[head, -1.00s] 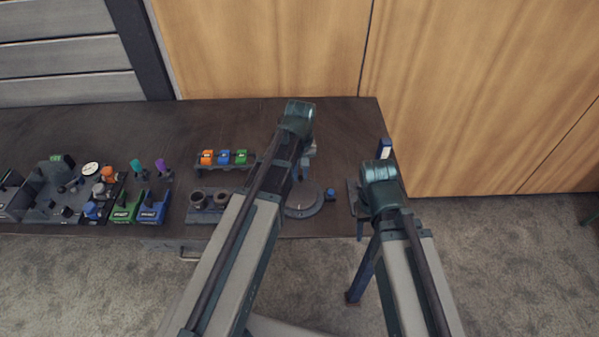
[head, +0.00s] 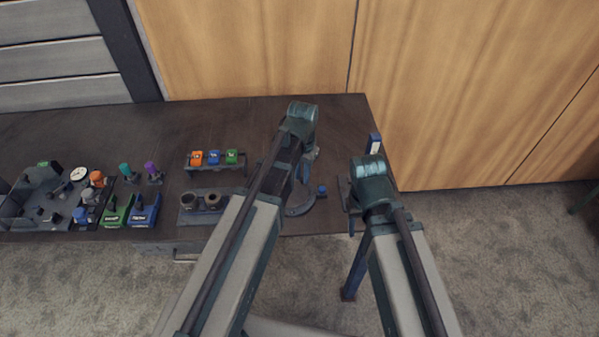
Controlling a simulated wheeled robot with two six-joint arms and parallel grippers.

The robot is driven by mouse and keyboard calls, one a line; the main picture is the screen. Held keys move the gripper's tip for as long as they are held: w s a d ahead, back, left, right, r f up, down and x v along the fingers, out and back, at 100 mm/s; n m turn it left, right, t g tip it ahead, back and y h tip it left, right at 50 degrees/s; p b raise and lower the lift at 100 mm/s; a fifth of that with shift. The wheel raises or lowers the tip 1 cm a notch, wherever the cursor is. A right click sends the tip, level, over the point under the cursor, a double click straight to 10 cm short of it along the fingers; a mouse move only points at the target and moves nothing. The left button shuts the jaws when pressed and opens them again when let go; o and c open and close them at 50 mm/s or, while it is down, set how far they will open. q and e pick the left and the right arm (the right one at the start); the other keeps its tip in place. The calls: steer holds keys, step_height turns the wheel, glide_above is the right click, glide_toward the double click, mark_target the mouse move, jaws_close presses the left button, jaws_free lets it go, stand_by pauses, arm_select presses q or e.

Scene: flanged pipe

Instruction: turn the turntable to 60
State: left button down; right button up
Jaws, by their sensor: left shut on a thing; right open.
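The turntable (head: 301,210) is a grey round disc near the front edge of the table, right of centre. My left arm covers its left and back parts, so only a front-right arc shows. A small blue knob (head: 322,190) sits at its right side. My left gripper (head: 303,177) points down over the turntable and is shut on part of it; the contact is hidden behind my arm. The angle marks are too small to read. My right gripper (head: 346,197) is open and empty at the table's right end, apart from the turntable.
A rack with orange, blue and green blocks (head: 214,159) stands left of my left arm. In front of it is a holder with two round cups (head: 203,201). Several tools and bins crowd the table's left. A blue-and-white item (head: 374,143) stands at the right edge.

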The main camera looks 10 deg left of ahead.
arm_select(q)
steer(key=shift+s+d+m, duration=0.25)
steer(key=shift+m, duration=0.55)
steer(key=c, duration=0.8)
jaws_free()
steer(key=shift+o, duration=0.2)
step_height(320, 180, up, 14)
steer(key=p, duration=1.4)
steer(key=shift+f, duration=0.15)
